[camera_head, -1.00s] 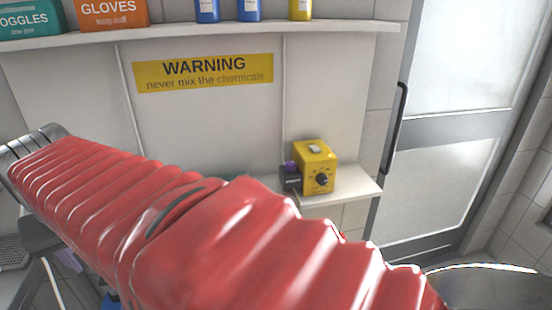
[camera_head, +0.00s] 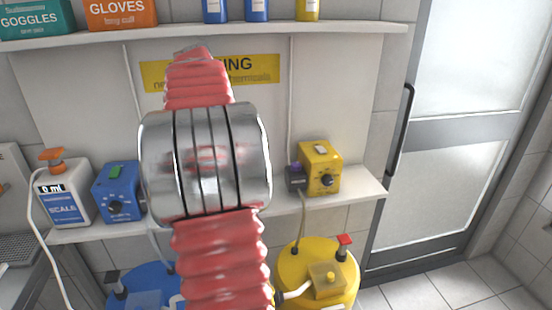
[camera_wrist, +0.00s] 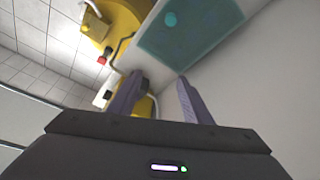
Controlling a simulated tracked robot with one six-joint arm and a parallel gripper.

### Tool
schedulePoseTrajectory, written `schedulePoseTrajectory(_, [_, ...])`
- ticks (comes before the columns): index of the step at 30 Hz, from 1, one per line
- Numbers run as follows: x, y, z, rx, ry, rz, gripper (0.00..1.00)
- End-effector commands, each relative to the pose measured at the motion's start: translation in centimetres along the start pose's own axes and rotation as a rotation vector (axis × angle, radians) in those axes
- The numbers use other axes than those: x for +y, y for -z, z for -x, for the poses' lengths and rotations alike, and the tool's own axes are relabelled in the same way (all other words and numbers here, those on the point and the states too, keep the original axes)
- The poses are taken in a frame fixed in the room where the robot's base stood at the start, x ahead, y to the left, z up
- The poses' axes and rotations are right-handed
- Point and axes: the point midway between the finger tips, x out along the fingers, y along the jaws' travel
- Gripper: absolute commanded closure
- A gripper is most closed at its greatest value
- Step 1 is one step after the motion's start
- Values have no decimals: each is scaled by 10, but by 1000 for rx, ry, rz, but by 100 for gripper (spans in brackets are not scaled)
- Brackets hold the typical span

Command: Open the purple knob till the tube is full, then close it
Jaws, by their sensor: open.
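A small purple part (camera_head: 296,167), which looks like the purple knob, sits on a dark block at the left side of the yellow box (camera_head: 322,166), on the lower shelf's right end. My raised arm fills the middle of the head view and my gripper's fingers do not show there. In the wrist view, my gripper (camera_wrist: 160,92) is open, with nothing held between its two purple-grey fingers. A yellow object (camera_wrist: 146,106) shows partly behind the left finger. I cannot make out the tube.
A yellow barrel (camera_head: 318,283) and a blue barrel (camera_head: 133,277) stand below. The upper shelf (camera_head: 200,34) holds bottles and boxes. A door is at right.

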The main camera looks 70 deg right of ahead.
Motion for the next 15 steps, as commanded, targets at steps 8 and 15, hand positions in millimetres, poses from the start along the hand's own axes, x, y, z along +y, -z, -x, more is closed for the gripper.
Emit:
schedulePoseTrajectory(8, [34, 103, -59, 30, -135, -346, 55])
schedulePoseTrajectory(15, [46, 126, -72, 41, -167, -436, 55])
